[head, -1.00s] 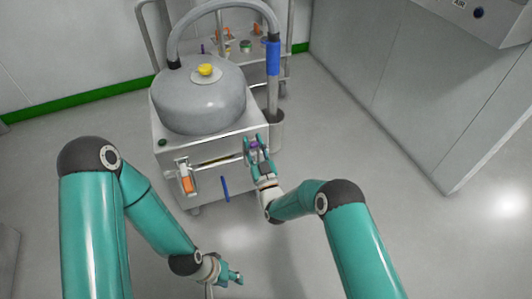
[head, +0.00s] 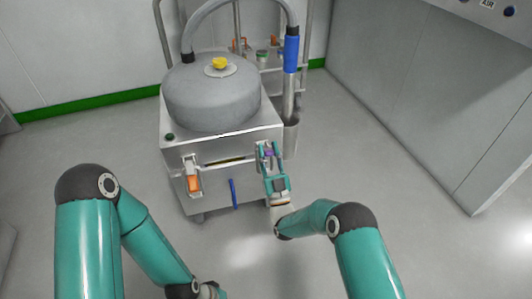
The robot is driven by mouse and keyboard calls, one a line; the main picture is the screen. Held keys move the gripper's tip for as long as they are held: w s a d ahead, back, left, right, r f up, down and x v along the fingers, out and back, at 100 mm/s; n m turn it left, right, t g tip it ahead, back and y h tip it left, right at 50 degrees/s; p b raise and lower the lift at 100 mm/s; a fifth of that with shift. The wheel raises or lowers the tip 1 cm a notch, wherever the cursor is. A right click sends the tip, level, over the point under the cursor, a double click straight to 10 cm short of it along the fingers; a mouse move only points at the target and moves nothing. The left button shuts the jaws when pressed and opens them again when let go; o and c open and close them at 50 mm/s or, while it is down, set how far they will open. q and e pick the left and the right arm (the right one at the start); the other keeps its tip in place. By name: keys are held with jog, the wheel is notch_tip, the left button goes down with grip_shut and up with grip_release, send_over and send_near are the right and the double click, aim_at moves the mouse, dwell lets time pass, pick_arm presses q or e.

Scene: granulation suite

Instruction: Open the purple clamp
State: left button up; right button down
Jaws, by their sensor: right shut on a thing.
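The purple clamp (head: 268,154) sits at the upper right of the front face of the grey machine (head: 222,190); only a small purple patch of it shows between my fingers. My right gripper (head: 267,152) is shut on it, fingers pointing up toward the machine's front. How far the clamp is swung is hidden by the fingers. My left gripper (head: 212,291) is at the bottom edge, mostly cut off, low and away from the machine.
An orange clamp (head: 194,183) is on the front's left side. A blue handle (head: 233,193) hangs below. A grey dome with a yellow knob (head: 219,63) and a hose with a blue grip (head: 291,53) are above. A cabinet (head: 450,110) stands right; floor between is clear.

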jog(key=c, duration=0.8)
grip_release()
jog(key=shift+c, duration=0.2)
jog(key=v, duration=0.7)
jog(key=shift+f, duration=0.2)
jog(key=shift+s, duration=0.1)
jog(key=shift+d, duration=0.1)
